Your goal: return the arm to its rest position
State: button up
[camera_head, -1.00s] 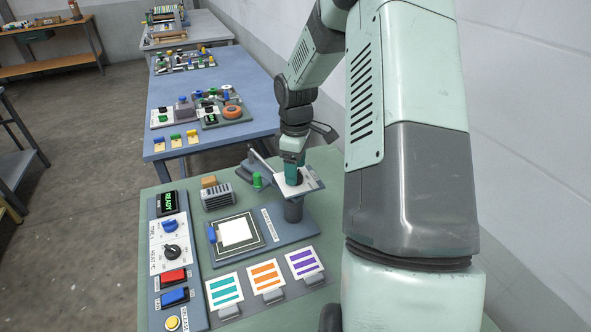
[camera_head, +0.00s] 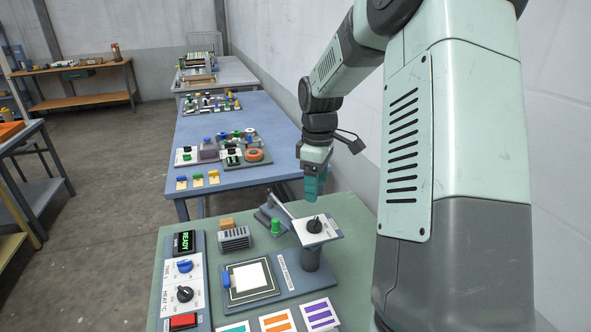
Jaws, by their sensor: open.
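My gripper (camera_head: 315,188) is in the air above the back right of the green table (camera_head: 178,250), with its teal fingers pointing down. It is apart from the dark knob (camera_head: 314,225) on the white plate of the raised post (camera_head: 311,258). No object shows between the fingers, though the gap between them is hard to see from here. My arm reaches in from the right side of the view.
The control panel (camera_head: 196,303) with its lit READY display (camera_head: 184,243) stands at the left. A framed white pad (camera_head: 252,278), a green peg (camera_head: 275,226) and colour-striped cards (camera_head: 319,316) are nearby. A blue table (camera_head: 228,131) stands behind. A wall is at the right.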

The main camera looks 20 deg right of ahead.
jog(key=s+a+r+m+t+h, duration=0.1)
jog(key=s+a+r+m, duration=0.2)
jog(key=s+a+r, duration=0.5)
jog(key=s+a+r+m+t, duration=0.2)
jog(key=s+a+r, duration=0.35)
jog(key=s, duration=0.45)
jog(key=s+d+r+m+t+y, duration=0.1)
jog(key=s+r+m+t, duration=0.1)
jog(key=s, duration=0.8)
jog(key=r+m, duration=0.1)
jog(key=m, duration=0.1)
jog(key=shift+r+m+t, duration=0.3)
jog(key=shift+r+m, duration=0.05)
jog(key=shift+m, duration=0.05)
